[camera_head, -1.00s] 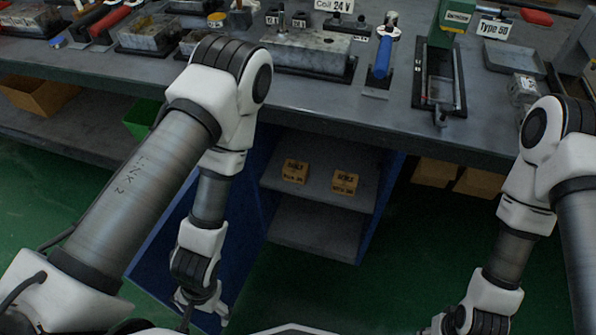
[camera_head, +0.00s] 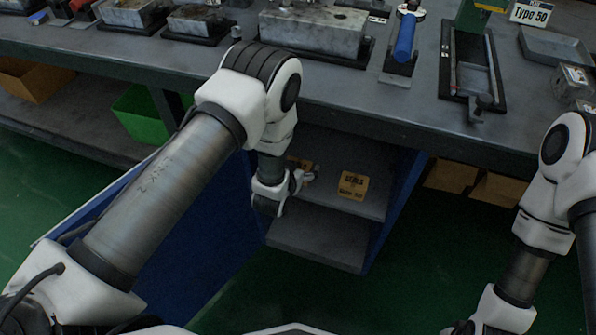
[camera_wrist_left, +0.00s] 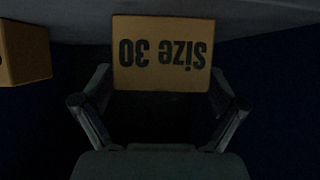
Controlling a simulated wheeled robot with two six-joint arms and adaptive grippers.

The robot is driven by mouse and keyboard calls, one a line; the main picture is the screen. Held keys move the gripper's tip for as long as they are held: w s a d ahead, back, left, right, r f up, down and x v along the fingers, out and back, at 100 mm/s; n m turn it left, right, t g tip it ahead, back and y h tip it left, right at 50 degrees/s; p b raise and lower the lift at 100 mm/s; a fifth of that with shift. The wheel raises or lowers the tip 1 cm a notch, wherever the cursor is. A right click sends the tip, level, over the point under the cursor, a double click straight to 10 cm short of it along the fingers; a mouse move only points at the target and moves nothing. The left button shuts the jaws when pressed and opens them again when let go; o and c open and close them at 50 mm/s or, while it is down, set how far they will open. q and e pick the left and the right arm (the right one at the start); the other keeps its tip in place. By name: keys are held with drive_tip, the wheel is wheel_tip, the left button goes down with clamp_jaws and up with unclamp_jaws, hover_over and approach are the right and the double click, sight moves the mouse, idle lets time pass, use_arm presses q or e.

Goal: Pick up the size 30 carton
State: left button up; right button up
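The size 30 carton (camera_wrist_left: 162,55) is an orange-brown box whose "Size 30" print shows upside down in the left wrist view. It sits on the shelf under the bench, and in the head view (camera_head: 303,163) it is partly hidden behind my left gripper (camera_head: 303,180). In the left wrist view my left gripper (camera_wrist_left: 161,75) is open, with one finger to each side of the carton. Narrow gaps seem to show between the fingers and its sides. My right gripper is outside the frames; only its arm shows at the lower right.
A second similar carton (camera_head: 353,185) marked "SEALS" stands to the right on the same shelf (camera_head: 377,205); it also shows in the left wrist view (camera_wrist_left: 22,52). The bench top (camera_head: 330,90) overhangs the shelf. Blue cabinet sides (camera_head: 398,205) flank it.

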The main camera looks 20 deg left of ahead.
use_arm(q)
drive_tip(key=c, duration=0.7)
drive_tip(key=shift+c, duration=0.2)
drive_tip(key=shift+r, duration=0.1)
